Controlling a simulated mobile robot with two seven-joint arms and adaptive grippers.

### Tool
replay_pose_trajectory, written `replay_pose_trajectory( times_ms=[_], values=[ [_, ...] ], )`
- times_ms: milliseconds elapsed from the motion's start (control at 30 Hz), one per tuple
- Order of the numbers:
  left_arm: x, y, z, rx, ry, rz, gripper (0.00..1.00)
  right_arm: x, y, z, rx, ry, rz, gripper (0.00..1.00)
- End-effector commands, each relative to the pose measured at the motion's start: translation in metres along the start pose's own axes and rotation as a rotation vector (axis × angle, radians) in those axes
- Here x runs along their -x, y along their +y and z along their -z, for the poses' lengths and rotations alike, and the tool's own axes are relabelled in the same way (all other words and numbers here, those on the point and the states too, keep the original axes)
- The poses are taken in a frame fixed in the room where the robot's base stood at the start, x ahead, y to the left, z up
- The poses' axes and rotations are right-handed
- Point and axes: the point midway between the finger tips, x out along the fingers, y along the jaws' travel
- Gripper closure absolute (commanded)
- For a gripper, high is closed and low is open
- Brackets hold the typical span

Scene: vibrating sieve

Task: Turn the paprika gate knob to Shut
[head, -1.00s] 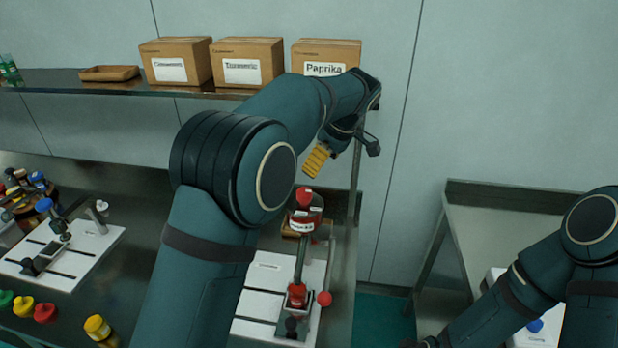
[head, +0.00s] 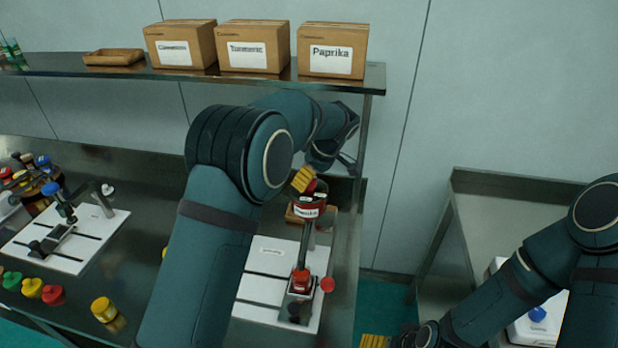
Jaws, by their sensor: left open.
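The paprika sieve unit stands on a white base plate (head: 262,262). It has a red-banded hopper (head: 309,211) on a dark post, a red part (head: 318,187) on top, a red block (head: 299,279) lower down and a red ball knob (head: 328,284) beside it. I cannot tell the gate setting from here. My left gripper (head: 303,179), with yellow finger pads, is open at the hopper's top and covers part of it; contact is unclear. My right gripper (head: 375,341) shows only yellow pads at the bottom edge.
A shelf (head: 376,80) above the bench holds cardboard boxes, including the paprika box (head: 333,50). Another sieve unit stands on a white plate (head: 82,240) at left, with several coloured caps and a yellow jar (head: 104,309) nearby. A side table (head: 490,200) is at right.

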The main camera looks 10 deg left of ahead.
Motion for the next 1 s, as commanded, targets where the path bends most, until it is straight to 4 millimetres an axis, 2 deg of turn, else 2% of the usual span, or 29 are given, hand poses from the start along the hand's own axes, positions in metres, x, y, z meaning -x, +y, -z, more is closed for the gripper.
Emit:
replay_pose_trajectory(
  times_ms=[133,400,433,567,600,633,1000],
  values=[
    [-0.0082,-0.0003,-0.0005,-0.001,0.0,0.002,0.26,0.0003,0.0,0.0001,0.0,0.0,0.0,0.08],
    [-0.0092,-0.0002,-0.0005,-0.001,0.0,0.001,0.26,0.0003,0.0,0.0001,0.0,0.0,0.0,0.08],
    [-0.0091,-0.0002,-0.0005,-0.001,0.0,0.001,0.29,0.0003,0.0,0.0001,0.0,0.0,0.0,0.08],
    [-0.009,-0.0002,-0.0004,-0.001,0.0,0.001,0.74,0.0003,0.0,0.0001,0.0,0.0,0.0,0.08],
    [-0.009,-0.0002,-0.0004,-0.001,0.0,0.001,0.88,0.0003,0.0,0.0001,0.0,0.0,0.0,0.08],
    [-0.0089,-0.0002,-0.0004,-0.001,0.0,0.001,0.94,0.0003,0.0,0.0001,0.0,0.0,0.0,0.08],
    [-0.0097,-0.0005,-0.0004,-0.016,0.0,-0.005,0.96,-0.0018,0.0007,-0.0002,0.0,0.0,0.0,0.08]
  ],
)
